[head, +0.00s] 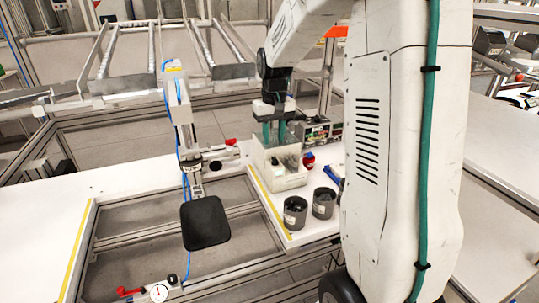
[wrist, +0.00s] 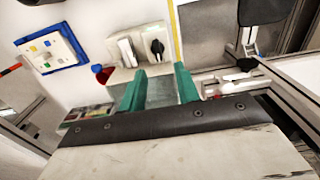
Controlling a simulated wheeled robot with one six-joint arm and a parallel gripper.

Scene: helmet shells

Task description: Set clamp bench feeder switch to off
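No part is clearly marked as the feeder switch, and I cannot tell which one it is. In the wrist view a pale panel with small coloured squares (wrist: 46,50) lies in a blue frame at the upper left. My gripper (head: 275,143) points down over the pale bin (head: 288,182) in the head view. Its two teal fingers (wrist: 160,70) stand apart with nothing seen between them. In the wrist view, white and black parts (wrist: 156,47) show ahead of the fingertips.
A gauge (head: 159,292) and red handle (head: 130,291) lie at the front left. The left white tabletop (head: 130,185) is mostly clear.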

